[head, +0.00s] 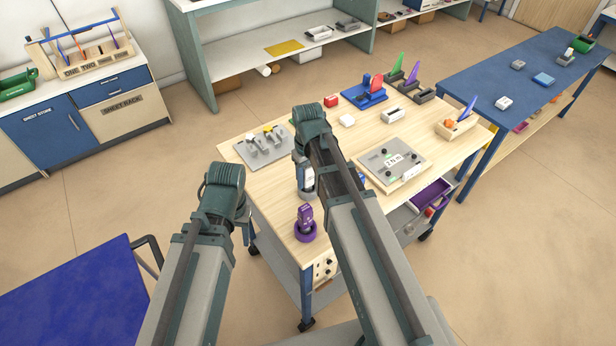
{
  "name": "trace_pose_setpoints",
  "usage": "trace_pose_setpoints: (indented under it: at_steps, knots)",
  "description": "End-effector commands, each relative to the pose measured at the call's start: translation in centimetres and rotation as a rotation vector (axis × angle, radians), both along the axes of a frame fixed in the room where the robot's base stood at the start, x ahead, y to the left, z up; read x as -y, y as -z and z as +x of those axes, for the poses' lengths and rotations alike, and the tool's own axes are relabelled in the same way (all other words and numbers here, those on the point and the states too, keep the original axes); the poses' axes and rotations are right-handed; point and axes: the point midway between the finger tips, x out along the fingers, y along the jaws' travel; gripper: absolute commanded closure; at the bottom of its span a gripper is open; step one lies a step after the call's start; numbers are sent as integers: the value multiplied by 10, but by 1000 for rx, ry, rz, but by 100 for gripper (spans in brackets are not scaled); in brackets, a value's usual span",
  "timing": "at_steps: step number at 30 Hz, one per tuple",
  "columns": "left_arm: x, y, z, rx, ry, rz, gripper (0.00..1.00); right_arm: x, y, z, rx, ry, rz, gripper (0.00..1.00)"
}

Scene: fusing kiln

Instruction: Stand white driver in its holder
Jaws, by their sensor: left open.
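A small white-and-grey upright object (306,181) stands at or just above the table near its left front part. It looks like the white driver, but my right arm partly covers it and I cannot tell if it sits in a holder. My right gripper (302,158) points down close over it; its fingers are mostly hidden by my arm. A purple driver (305,214) stands upright in a purple round holder (305,233) nearer the table's front corner. My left gripper (241,222) is open, left of the table's edge, mostly hidden behind its own arm.
The wooden table (270,185) also bears a grey plate with small parts (263,146), a labelled panel box (395,163) and a wooden block with a blue-handled piece (456,127). A blue bench (500,75) stands at right. Bare wood surrounds the purple holder.

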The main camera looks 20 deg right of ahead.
Motion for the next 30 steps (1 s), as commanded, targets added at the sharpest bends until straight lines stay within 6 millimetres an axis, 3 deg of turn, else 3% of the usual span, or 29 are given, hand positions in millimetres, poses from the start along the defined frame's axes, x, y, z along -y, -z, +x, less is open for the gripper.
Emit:
trace_pose_setpoints:
  at_steps: [1,3,4,17,23,30]
  knots:
    - [0,0,0,0,0,0,50,0,0,0,0,0,0,36]
    - [0,0,0,0,0,0,50,0,0,0,0,0,0,24]
    - [0,0,0,0,0,0,50,0,0,0,0,0,0,23]
    - [0,-5,0,0,0,0,50,0,-5,0,0,0,0,23]
    - [0,-22,0,0,0,0,50,0,-22,0,0,0,0,23]
    - [0,-56,0,0,0,0,50,0,-56,0,0,0,0,23]
